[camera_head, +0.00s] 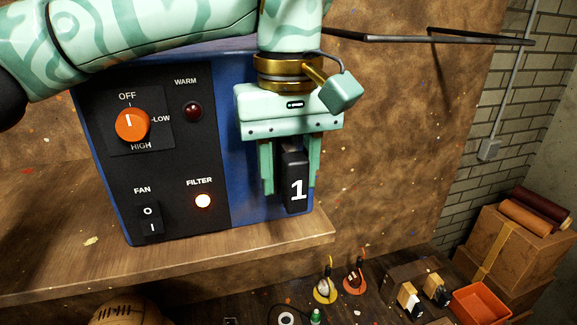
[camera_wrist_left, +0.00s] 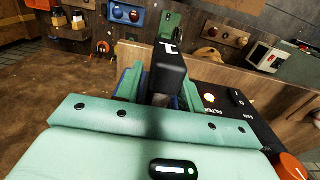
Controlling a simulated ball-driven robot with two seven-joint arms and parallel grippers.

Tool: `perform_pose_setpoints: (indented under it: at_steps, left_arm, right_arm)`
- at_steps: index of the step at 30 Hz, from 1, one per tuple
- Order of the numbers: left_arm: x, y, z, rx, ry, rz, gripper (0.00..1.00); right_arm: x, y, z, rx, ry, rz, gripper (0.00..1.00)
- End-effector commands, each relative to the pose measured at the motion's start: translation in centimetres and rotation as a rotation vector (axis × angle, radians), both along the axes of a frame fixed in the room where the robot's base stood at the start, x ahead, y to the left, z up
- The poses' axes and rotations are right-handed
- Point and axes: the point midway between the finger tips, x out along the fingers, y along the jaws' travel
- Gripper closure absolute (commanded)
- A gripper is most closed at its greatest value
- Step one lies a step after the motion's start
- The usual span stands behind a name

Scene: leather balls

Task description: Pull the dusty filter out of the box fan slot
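The blue box (camera_head: 245,190) has a black front panel with an orange knob (camera_head: 132,125), a fan switch (camera_head: 150,218) and a lit FILTER lamp (camera_head: 203,201). A black handle marked 1 (camera_head: 296,185) stands out at its right side; the handle also shows in the left wrist view (camera_wrist_left: 168,72). No filter body can be seen. My left gripper (camera_head: 291,187) points down over the handle, one finger on each side. A gap shows between the left finger and the handle, so it looks open. My right gripper is not in view.
The box stands on a wooden shelf (camera_head: 280,238) near its right end. Below are a brown leather ball (camera_head: 125,312), an orange tray (camera_head: 482,304) and stacked cartons (camera_head: 505,245). A thin dark rod (camera_head: 430,38) crosses at upper right. The space right of the box is clear.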

Motion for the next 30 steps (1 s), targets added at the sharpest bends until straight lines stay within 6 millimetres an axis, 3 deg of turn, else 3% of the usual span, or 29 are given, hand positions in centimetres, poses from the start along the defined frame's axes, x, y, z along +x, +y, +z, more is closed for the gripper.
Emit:
perform_pose_setpoints:
  at_steps: [2,6,30]
  left_arm:
    - [0.0,0.0,0.0,0.000,0.000,0.000,0.65]
    - [0.0,0.0,0.0,0.000,0.000,0.000,1.00]
    - [-2.6,-0.8,0.0,0.001,0.001,-0.001,1.00]
  right_arm:
    - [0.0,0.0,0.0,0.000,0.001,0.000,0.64]
    - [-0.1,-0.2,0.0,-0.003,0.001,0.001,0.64]
    - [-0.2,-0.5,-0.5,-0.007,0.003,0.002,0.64]
